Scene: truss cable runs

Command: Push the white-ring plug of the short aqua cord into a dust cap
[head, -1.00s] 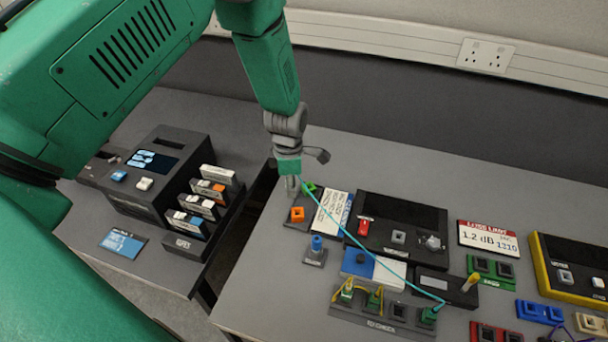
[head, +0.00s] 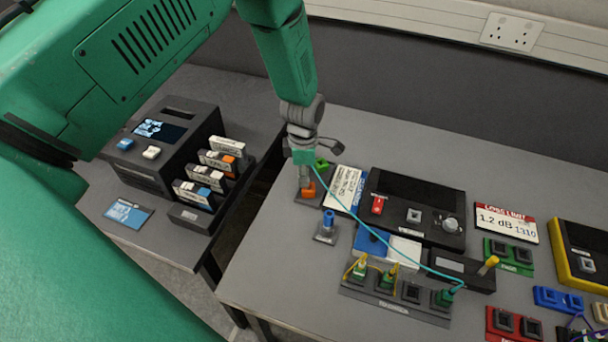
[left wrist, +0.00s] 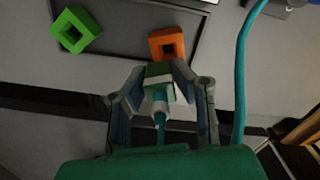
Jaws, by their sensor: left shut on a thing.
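My left gripper (head: 305,178) is shut on a green plug (left wrist: 159,80) with a white band, seen between the fingers in the left wrist view. The aqua cord (head: 385,244) leaves this plug and runs right to a green plug (head: 445,297) in the front holder. An orange square dust cap (left wrist: 167,44) with a dark opening lies just beyond the held plug; I cannot tell whether they touch. It also shows under the gripper in the head view (head: 309,190). A green dust cap (left wrist: 75,29) lies to its left in the same dark tray (left wrist: 122,44). My right gripper is out of view.
A blue post (head: 329,218) on a small base stands in front of the tray. A white label card (head: 344,188) and a black device (head: 418,190) are to its right. A gap (head: 243,205) separates this table from the left one. The front left tabletop is clear.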

